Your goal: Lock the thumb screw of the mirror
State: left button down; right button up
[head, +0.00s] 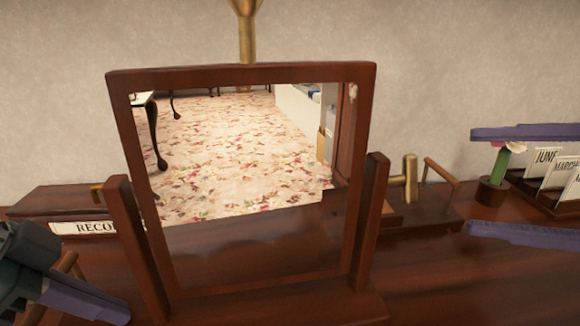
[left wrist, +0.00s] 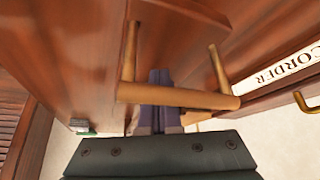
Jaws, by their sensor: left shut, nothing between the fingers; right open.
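The mirror (head: 240,70) has a dark wooden frame and tilts between two wooden posts. A brass, T-shaped piece that looks like a thumb screw (head: 410,172) sticks out beside the right post (head: 370,215). A smaller brass piece (head: 97,190) shows left of the left post; I cannot tell whether it belongs to the mirror. My left gripper (head: 124,314) is shut and empty, low at the left, near a wooden bar handle. In the left wrist view its fingers (left wrist: 160,76) show behind that handle (left wrist: 180,97). My right gripper (head: 525,185) is open at the right edge, well away from the mirror.
A green flower-like piece in a small pot (head: 493,193) stands between my right fingers. Month cards in a rack (head: 545,195) stand beyond it. A lettered sign (head: 85,228) fronts the box behind the left post. Another bar handle (head: 442,172) stands right of the brass piece.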

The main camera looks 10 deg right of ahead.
aim_at(418, 180)
jog(key=x, duration=0.8)
jog(key=shift+w+a+f, duration=0.1)
jog(key=shift+w+a, duration=0.05)
jog(key=shift+w, duration=0.05)
jog(key=c, duration=1.4)
